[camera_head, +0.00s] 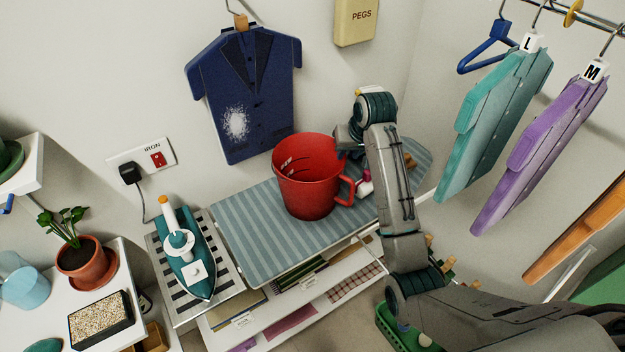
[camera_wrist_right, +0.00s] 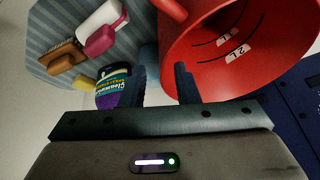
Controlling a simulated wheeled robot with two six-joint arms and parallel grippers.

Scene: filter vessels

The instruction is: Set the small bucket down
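The small bucket (camera_head: 306,190) is red, with a side handle on its right and volume marks inside. It is over the striped ironing board in the head view, roughly upright; I cannot tell whether its base touches the board. My right gripper (camera_wrist_right: 162,82) is at its rim, one finger inside and one outside, with the red wall (camera_wrist_right: 167,40) between them. It looks shut on that wall. In the head view the bucket and wrist partly hide the fingers. My left gripper is not in view.
The striped board (camera_head: 250,222) has free room left of the bucket. A teal iron (camera_head: 190,262) stands at left. A dark jacket (camera_head: 255,110) hangs behind.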

